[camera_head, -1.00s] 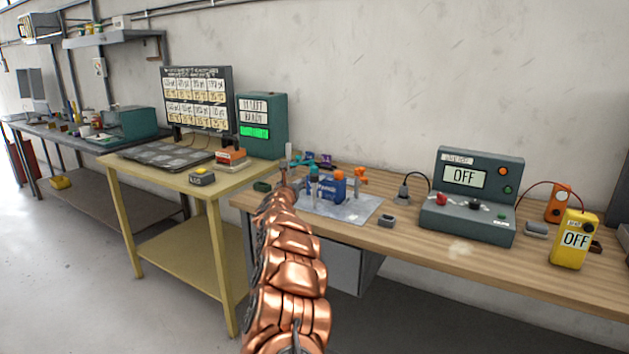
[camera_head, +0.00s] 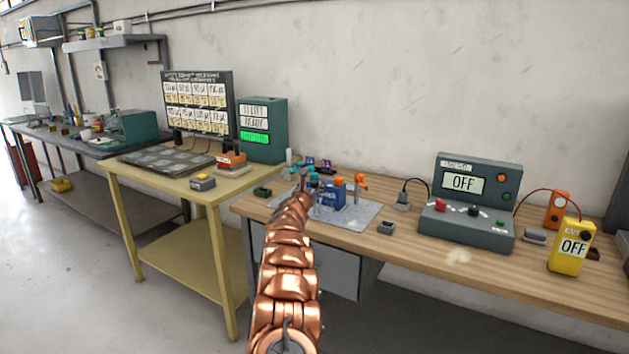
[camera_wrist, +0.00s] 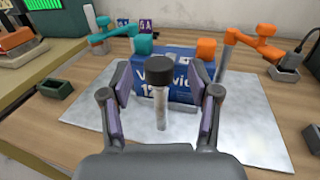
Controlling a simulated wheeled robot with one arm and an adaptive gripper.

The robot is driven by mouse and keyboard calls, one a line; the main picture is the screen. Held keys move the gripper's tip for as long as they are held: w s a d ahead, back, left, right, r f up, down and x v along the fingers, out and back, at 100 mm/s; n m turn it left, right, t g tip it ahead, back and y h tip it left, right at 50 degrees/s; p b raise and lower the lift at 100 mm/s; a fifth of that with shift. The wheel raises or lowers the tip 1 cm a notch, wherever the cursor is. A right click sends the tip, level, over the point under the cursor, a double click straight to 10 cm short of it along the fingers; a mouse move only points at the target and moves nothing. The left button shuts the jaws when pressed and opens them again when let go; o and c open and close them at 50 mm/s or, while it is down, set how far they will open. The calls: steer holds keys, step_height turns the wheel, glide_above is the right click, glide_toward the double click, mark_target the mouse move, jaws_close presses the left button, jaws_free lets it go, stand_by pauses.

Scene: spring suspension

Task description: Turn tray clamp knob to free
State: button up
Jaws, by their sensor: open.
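A knob with a dark top on a pale upright post (camera_wrist: 161,92) stands in the middle of the wrist view. My gripper (camera_wrist: 164,115) is open, with one finger on each side of this knob and a visible gap to each. Behind the knob is a blue box with white lettering (camera_wrist: 184,65), also seen in the head view (camera_head: 338,196), on a grey metal plate (camera_wrist: 245,135). A teal clamp arm (camera_wrist: 115,38) reaches to the box from the left and an orange one (camera_wrist: 255,45) stands at its right. In the head view my gripper (camera_head: 304,181) partly hides the knob area.
A small dark green open box (camera_wrist: 57,92) lies left of the plate. A grey block (camera_head: 386,227) lies right of it. A bench unit reading OFF (camera_head: 468,200) and a yellow meter (camera_head: 571,248) stand further right. Bare wood (camera_head: 420,243) lies in front of the unit.

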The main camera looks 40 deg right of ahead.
mark_target(313, 184)
steer(key=p+x, duration=0.2)
steer(key=shift+w+d+r, duration=0.1)
steer(key=shift+d+r, duration=0.15)
steer(key=shift+d, duration=0.05)
steer(key=shift+w+d+f+p, duration=0.35)
steer(key=shift+w+d+p, duration=0.05)
steer(key=shift+p, duration=0.35)
steer(key=shift+c, duration=0.4)
jaws_close()
